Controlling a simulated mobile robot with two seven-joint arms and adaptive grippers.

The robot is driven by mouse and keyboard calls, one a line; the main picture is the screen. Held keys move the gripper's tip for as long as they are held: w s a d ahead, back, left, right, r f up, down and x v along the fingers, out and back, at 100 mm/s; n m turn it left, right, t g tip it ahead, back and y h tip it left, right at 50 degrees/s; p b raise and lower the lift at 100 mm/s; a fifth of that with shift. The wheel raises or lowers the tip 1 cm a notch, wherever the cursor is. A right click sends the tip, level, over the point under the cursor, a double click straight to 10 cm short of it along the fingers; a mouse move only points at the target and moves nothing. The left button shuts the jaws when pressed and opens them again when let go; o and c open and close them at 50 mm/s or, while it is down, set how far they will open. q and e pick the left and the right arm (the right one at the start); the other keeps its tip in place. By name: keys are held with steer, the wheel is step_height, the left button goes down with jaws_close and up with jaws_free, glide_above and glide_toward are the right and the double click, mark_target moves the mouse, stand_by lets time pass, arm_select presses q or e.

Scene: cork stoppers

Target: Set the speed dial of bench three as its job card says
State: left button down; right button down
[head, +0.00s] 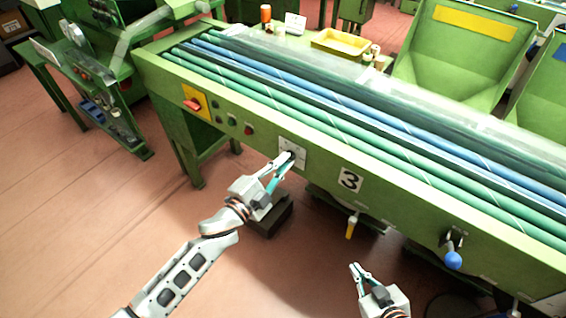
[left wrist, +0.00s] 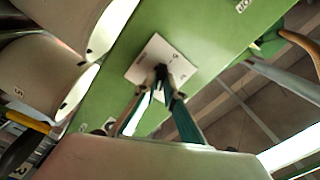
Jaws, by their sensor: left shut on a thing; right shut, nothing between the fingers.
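The green bench with a number 3 sign (head: 350,180) stands across the head view. A white dial plate (head: 299,148) is on its front panel, left of the sign. My left gripper (head: 285,162) is at this plate, shut on the dark dial knob. The left wrist view also shows the white plate (left wrist: 145,67), with the fingertips (left wrist: 161,76) over its middle. The fingers hide most of the knob, and its setting and the scale cannot be read. My right gripper (head: 360,272) is shut and empty, low in front of the bench and apart from it.
A red switch on a yellow plate (head: 195,103) and several buttons (head: 232,121) lie left of the dial. A blue-knobbed lever (head: 453,260) and a yellow handle (head: 351,227) are to the right. A small white card (head: 295,22) stands behind the rollers, unreadable, near a yellow tray (head: 325,43).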

arm_select(q)
steer(key=m, duration=0.5)
steer(key=shift+f+b, duration=0.1)
steer(key=shift+b, duration=0.3)
steer(key=shift+m, duration=0.3)
steer(key=c, duration=2.1)
jaws_free()
steer(key=shift+c, duration=0.2)
steer(key=shift+s, duration=0.1)
steer(key=v, duration=1.2)
